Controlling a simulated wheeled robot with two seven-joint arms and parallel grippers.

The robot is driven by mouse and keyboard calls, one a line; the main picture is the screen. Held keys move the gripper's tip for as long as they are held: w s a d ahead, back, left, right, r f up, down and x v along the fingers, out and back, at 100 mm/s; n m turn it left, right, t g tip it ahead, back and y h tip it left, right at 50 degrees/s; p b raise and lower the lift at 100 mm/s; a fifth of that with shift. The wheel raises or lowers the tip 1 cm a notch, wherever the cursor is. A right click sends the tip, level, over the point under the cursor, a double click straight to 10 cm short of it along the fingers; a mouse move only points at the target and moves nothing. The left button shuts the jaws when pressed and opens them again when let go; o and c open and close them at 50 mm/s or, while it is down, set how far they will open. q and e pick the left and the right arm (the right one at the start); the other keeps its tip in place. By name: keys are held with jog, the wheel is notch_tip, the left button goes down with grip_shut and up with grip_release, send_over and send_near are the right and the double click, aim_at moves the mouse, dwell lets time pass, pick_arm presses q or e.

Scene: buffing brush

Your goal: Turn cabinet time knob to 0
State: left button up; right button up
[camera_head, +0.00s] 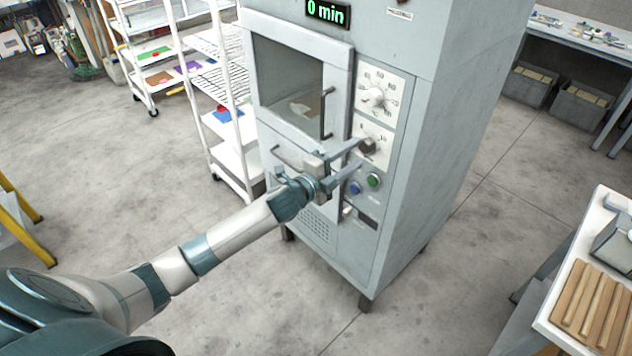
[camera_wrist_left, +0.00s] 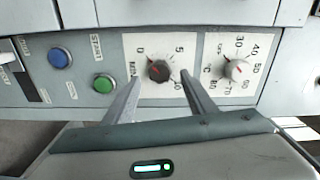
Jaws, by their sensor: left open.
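The grey cabinet (camera_head: 440,130) has a dark time knob (camera_head: 367,146) on the lower white dial plate. In the left wrist view the time knob (camera_wrist_left: 158,70) shows a small red mark toward its upper left, roughly on the side of the printed 0. The green display (camera_head: 326,12) reads "0 min". My left gripper (camera_head: 357,154) is open at the time knob. In the wrist view its fingers (camera_wrist_left: 160,78) lie on either side of the knob; whether they touch it I cannot tell. My right gripper is not in view.
The temperature knob (camera_head: 373,97) sits above the time knob. Blue (camera_head: 355,188) and green (camera_head: 374,180) buttons sit below. The cabinet door (camera_head: 290,80) with its handle is left of the dials. A white rack (camera_head: 225,110) stands left, a table with wooden strips (camera_head: 590,305) right.

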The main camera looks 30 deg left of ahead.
pick_arm(q)
jog(key=b+v, duration=0.4)
jog(key=v, duration=0.9)
jog(key=shift+s, duration=0.35)
jog(key=shift+a, duration=0.15)
